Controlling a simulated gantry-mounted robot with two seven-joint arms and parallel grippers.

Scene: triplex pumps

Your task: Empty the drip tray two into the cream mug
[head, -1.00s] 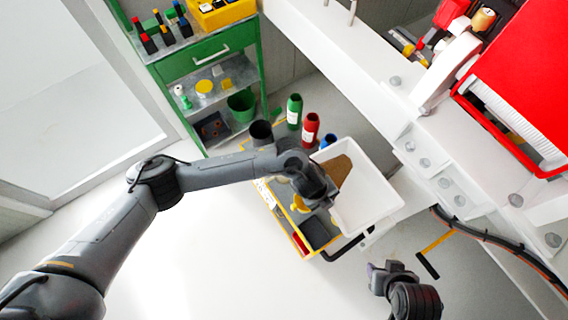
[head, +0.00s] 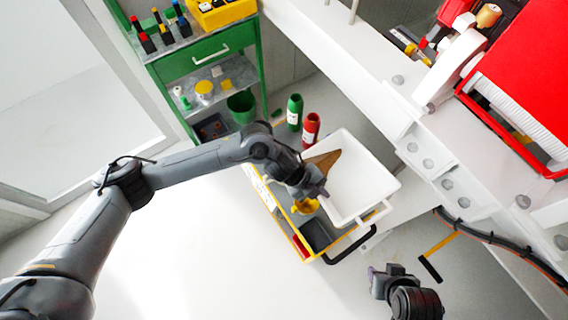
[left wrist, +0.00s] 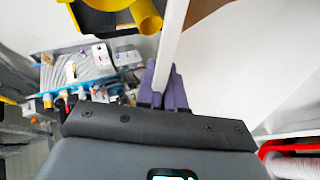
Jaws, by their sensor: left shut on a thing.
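The white tray (head: 368,185), with a brown patch (head: 322,162) in its upper left part, hangs tilted above a yellow-edged cart. My left gripper (head: 320,190) is shut on the tray's near left wall. In the left wrist view the purple fingers (left wrist: 164,90) pinch the thin white wall (left wrist: 173,35). A yellow round object (head: 306,206) shows on the cart below the left gripper; I cannot tell if it is a cup. I cannot make out a cream mug. My right gripper (head: 378,270) is empty at lower right, its finger gap unclear.
The cart (head: 290,232) with a black handle (head: 350,247) stands under the tray. Green (head: 294,112) and red (head: 311,129) bottles stand behind it. A green cabinet (head: 205,60) is at the back; a white machine frame (head: 430,150) lies right. The floor at left is clear.

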